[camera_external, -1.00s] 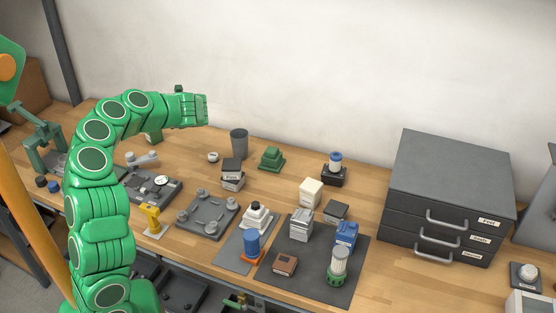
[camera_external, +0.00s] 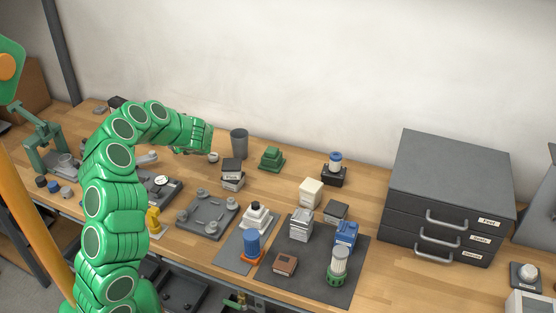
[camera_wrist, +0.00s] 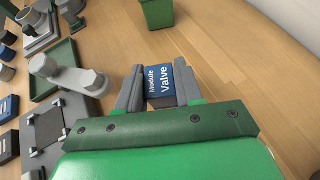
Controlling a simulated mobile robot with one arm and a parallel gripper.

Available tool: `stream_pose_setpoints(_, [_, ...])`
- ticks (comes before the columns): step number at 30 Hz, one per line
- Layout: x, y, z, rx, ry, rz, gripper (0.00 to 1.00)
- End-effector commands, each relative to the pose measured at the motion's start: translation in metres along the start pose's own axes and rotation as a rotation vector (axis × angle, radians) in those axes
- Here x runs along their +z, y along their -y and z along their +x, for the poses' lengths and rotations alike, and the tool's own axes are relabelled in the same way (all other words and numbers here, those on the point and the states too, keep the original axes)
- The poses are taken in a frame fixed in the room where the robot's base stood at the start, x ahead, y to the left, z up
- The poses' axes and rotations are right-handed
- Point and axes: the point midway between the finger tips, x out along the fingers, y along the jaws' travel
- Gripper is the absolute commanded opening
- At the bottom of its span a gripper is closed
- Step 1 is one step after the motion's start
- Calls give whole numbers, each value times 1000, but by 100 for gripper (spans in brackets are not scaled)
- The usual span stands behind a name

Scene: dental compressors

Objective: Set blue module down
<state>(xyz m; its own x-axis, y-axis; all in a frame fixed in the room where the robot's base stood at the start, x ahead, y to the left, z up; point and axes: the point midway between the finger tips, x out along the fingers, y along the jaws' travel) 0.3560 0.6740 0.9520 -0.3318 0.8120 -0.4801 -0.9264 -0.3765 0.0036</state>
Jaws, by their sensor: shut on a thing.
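The blue module (camera_wrist: 160,80), with a white label reading "Module Valve", shows in the wrist view between the two grey fingers of my gripper (camera_wrist: 160,86). The fingers are shut on its sides. The wooden table top shows beyond it; I cannot tell whether the module touches the table or hangs above it. In the external view my arm's end is over the back left of the table, and the arm hides the module and most of the gripper.
In the wrist view a grey lever-like part (camera_wrist: 68,76) lies close left, and a green container (camera_wrist: 157,12) stands ahead. Bare wood lies to the right. In the external view a grey cup (camera_external: 239,143) and stacked dark boxes (camera_external: 232,174) stand right of my arm's end.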

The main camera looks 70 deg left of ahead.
Motion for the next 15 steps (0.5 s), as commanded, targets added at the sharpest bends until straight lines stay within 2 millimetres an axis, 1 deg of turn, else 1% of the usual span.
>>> stream_pose_setpoints(3, [-9,0,5,1,2,4,5])
stream_pose_setpoints(10, [-16,0,9,1,2,4,5])
stream_pose_setpoints(15, [-28,-1,16,3,2,4,5])
